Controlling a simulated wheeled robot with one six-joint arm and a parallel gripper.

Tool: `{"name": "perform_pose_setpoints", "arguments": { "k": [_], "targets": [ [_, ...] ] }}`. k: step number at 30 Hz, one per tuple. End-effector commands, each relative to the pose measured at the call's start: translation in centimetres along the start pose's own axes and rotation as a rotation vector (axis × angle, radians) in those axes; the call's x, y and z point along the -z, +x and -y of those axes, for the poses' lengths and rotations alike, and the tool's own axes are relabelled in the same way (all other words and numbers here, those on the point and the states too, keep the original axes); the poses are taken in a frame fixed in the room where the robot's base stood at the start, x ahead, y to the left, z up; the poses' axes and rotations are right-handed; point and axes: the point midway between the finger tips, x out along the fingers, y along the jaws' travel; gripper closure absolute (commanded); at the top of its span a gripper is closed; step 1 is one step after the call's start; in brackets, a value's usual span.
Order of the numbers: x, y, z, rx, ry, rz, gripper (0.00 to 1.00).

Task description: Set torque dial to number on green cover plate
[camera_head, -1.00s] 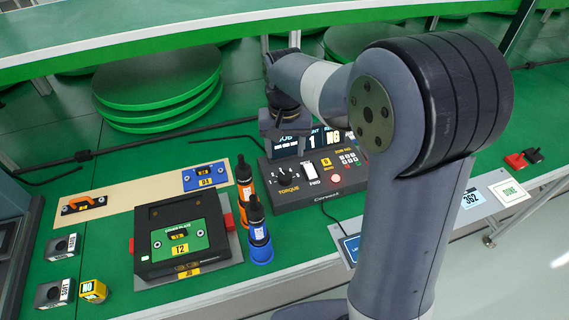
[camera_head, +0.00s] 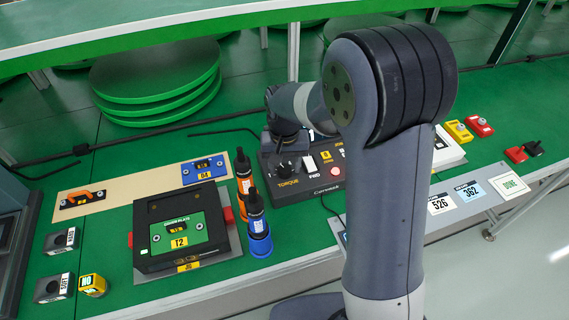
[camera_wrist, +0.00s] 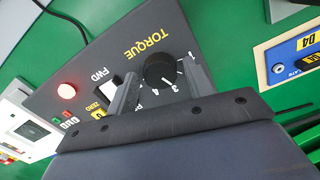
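The torque dial (camera_wrist: 160,71) is a round black knob with white numbers around it, on the dark control panel (camera_wrist: 95,47). In the head view the panel (camera_head: 322,184) is partly behind my arm. My gripper (camera_wrist: 158,78) is open in the wrist view, with one finger on each side of the dial. I cannot tell whether the fingers touch it, nor read the dial's setting.
Blue-based (camera_head: 259,245) and orange (camera_head: 243,172) drivers stand between box and panel. Number cards (camera_head: 441,204) and red and yellow blocks (camera_head: 458,131) are at the right.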

Motion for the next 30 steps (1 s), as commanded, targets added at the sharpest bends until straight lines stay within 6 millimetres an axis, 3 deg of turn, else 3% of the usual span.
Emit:
{"name": "perform_pose_setpoints", "arguments": {
  "k": [13, 19, 30],
  "targets": [
    [0.01, -0.04, 0.00, 0.000, 0.000, 0.000, 0.87],
    [0.02, -0.09, 0.00, 0.000, -0.050, 0.000, 0.88],
    [0.05, -0.10, 0.02, 0.000, -0.317, -0.002, 0.88]
  ]
}}
